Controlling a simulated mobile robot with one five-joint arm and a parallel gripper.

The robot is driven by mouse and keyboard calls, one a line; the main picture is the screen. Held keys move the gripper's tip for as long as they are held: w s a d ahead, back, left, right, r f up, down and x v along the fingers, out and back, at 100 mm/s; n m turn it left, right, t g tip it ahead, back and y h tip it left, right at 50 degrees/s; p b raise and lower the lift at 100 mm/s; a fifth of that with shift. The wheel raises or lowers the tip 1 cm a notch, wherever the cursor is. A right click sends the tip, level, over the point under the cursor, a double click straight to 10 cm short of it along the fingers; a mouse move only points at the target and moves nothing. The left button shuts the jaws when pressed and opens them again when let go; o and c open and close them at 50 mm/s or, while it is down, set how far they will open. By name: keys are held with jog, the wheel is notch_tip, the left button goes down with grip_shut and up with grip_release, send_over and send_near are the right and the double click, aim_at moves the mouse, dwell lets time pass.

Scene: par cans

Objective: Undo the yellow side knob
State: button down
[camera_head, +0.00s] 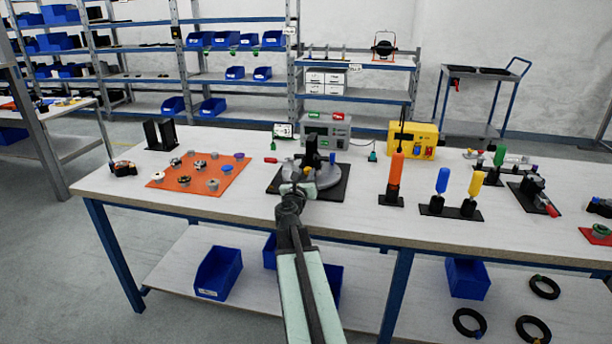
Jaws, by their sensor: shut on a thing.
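A grey round par can (326,176) sits in a black yoke on a black base plate (338,190) at the middle of the bench. A small yellow spot, the yellow side knob (307,170), shows at its left side, mostly hidden by my gripper. My gripper (297,183) reaches in from the front, at the can's left front side. Its jaws are shut at the knob. The view is too small to show the finger contact or the knob's turn. A small blue part (333,158) shows on the yoke's upper right.
An orange mat (215,187) with several small knobs lies left. An upright orange-handled tool (396,175) stands close right, with blue and yellow ones (472,190) beyond. A grey box (326,130) and a yellow box (412,140) stand behind. The bench front is clear.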

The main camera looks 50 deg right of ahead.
jog(key=shift+n, duration=0.8)
jog(key=c, duration=1.4)
grip_release()
